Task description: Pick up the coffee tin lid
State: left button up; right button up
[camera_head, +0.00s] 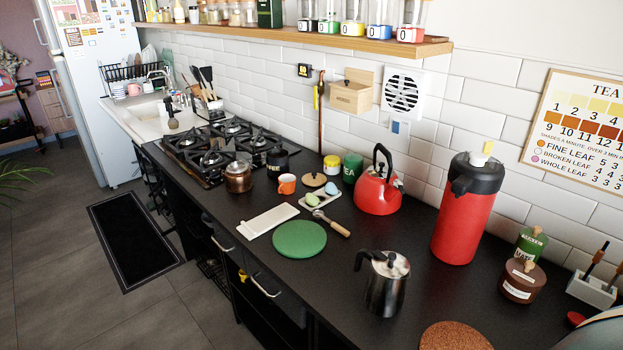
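A brown round tin (518,287) with a pale label stands at the right of the dark counter. Its lid (527,267) has a wooden knob and sits on top; the label is too small to read. A separate wooden round lid (315,181) with a dark knob lies near the wall, left of the red kettle. I cannot tell which of these is the coffee tin lid. A copper-coloured pot (238,178) stands by the hob. Neither of my grippers is in view.
A red flask (468,215), red kettle (378,190) and steel moka pot (386,285) stand on the counter (330,275). A green round mat (300,239) and cork mat (456,337) lie in front. A shelf (300,36) overhangs the back. Bare counter surrounds the moka pot.

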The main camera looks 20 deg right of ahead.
aim_at(313, 179)
jog(key=i+j+z, duration=0.15)
jog(key=i+j, duration=0.25)
jog(key=i+j+z, duration=0.1)
jog(key=i+j, duration=0.25)
jog(key=j, duration=0.25)
